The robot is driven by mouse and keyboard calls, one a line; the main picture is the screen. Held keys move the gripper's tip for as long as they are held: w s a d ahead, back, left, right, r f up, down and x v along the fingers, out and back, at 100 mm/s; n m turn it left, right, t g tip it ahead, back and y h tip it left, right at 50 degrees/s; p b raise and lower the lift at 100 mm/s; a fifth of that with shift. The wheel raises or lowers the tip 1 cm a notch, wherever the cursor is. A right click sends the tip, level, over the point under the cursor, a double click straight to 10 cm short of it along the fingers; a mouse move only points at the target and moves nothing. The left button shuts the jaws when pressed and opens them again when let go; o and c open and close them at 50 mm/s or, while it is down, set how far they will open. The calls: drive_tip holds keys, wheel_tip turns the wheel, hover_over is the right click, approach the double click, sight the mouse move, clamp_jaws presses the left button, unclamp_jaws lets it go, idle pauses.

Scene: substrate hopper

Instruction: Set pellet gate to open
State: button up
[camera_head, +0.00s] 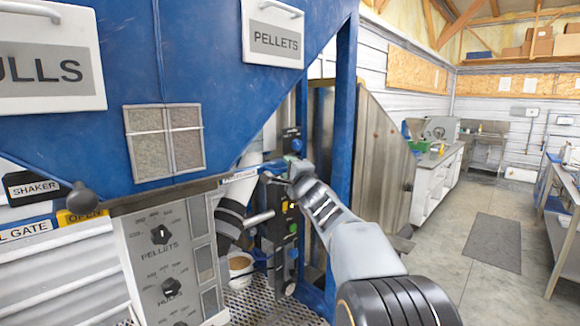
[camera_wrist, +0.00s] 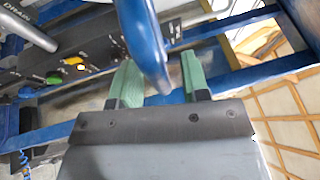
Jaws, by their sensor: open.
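The blue hopper (camera_head: 215,45) carries a PELLETS plate (camera_head: 274,32). A small label (camera_head: 238,177), too small to read surely, sits on its lower edge left of my gripper. My gripper (camera_head: 290,170) is beside the hopper's lower right side, near a black control strip (camera_head: 283,225). In the wrist view my gripper (camera_wrist: 157,75) is open, its two green fingers apart. A blue bar (camera_wrist: 143,40) runs down between the fingers or just in front of them; I cannot tell whether they touch. I cannot tell surely whether this bar is the pellet gate's handle.
A dial panel (camera_head: 167,260) marked PELLETS and HULLS stands at lower left. A black-knobbed lever (camera_head: 80,198) is near the SHAKER label, with a yellow OPEN sign (camera_head: 80,216) below. A blue post (camera_head: 345,130) stands close behind my arm. The floor (camera_head: 450,265) at right is mostly clear.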

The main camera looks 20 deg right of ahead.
drive_tip(key=shift+w, duration=0.1)
clamp_jaws()
idle(0.4)
